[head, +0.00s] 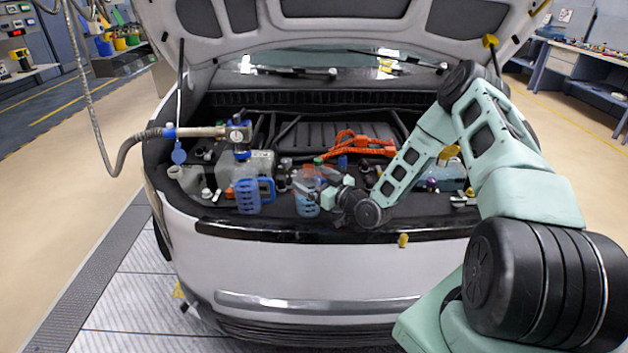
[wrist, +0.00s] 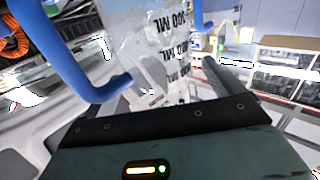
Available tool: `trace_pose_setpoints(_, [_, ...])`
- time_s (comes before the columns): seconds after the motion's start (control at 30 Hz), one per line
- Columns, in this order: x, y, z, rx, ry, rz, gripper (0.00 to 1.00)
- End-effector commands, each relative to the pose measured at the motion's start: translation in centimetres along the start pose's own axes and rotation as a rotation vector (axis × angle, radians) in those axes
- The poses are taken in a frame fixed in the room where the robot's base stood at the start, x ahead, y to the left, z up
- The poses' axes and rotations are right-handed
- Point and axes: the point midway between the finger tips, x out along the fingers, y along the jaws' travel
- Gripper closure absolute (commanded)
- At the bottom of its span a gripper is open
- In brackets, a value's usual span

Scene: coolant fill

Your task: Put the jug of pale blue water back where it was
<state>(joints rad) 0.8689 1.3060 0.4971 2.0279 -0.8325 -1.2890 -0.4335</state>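A clear jug with pale blue contents in its lower part (head: 307,203) is at the car's front edge in the head view. In the wrist view, a clear wall with black ML marks (wrist: 168,45) and a thick blue handle (wrist: 72,65) fill the space close ahead of my gripper. My gripper (head: 322,188) is at the right side of the pale blue jug. One grey finger (wrist: 230,80) shows right of the clear wall. The other finger is not clear, so I cannot tell whether they grip. A second jug, stronger blue with a blue handle (head: 248,196), stands to the left.
The car's hood (head: 300,22) is raised over the open front bay. A hose with a metal nozzle (head: 200,132) reaches in from the left. Orange cables (head: 350,146) lie behind my gripper. Workbenches stand at both sides, with open floor before them.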

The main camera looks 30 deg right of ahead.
Motion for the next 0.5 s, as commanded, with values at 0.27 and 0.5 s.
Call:
trace_pose_setpoints(0.27, [-0.5,0.1,-0.2,0.000,-0.001,0.001,0.07])
trace_pose_setpoints(0.5, [-5.2,0.1,0.1,-0.001,-0.002,0.001,0.07])
